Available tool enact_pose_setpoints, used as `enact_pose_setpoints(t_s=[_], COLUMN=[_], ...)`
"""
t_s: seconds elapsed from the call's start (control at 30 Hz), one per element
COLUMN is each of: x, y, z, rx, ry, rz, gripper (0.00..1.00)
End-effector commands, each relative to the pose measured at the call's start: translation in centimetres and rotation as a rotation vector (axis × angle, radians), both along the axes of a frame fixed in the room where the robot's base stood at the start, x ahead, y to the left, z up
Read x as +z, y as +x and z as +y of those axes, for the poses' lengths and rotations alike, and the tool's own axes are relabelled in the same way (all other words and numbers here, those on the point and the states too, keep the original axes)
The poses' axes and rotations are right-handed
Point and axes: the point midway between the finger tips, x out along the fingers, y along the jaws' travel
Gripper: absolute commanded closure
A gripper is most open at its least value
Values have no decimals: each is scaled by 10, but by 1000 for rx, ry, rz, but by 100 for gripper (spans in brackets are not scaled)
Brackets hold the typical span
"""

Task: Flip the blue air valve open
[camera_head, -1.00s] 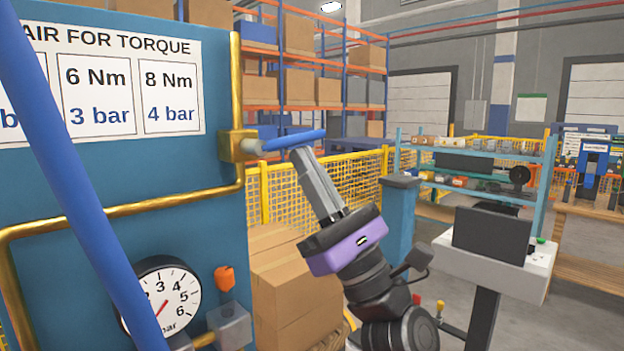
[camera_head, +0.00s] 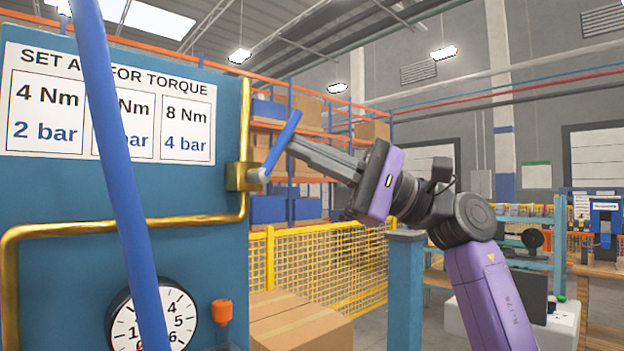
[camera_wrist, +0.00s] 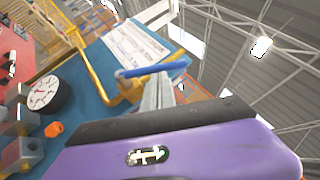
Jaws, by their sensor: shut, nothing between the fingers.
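The blue valve handle (camera_head: 282,145) sits on a grey stem at the brass valve body (camera_head: 238,178), on the right edge of the blue panel. It slants steeply up and to the right. In the wrist view the handle (camera_wrist: 158,69) lies across the fingertips. My gripper (camera_head: 292,146) is shut and empty, its grey fingers reaching from the right to the handle's right side. The tips look to be touching the handle or very close to it. In the wrist view my gripper (camera_wrist: 157,82) partly covers the panel behind.
A brass pipe (camera_head: 120,225) runs along the panel to the valve. A pressure gauge (camera_head: 122,325) and an orange knob (camera_head: 221,312) sit lower. A blue hose (camera_head: 115,150) crosses in front. Cardboard boxes (camera_head: 300,325) and a yellow mesh fence (camera_head: 330,265) stand behind.

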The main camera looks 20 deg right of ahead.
Motion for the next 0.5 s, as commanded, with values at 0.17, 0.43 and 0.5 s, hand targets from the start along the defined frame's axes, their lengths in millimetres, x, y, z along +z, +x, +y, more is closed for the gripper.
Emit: enact_pose_setpoints(t_s=[0.17, 0.43, 0.5], x=[15, 27, 29], y=[-2, -5, -7], z=[6, 17, 20], rx=[-1, 0, 1], ry=[-160, -365, -406], rz=[-52, -118, -133], gripper=[100, 100, 100])
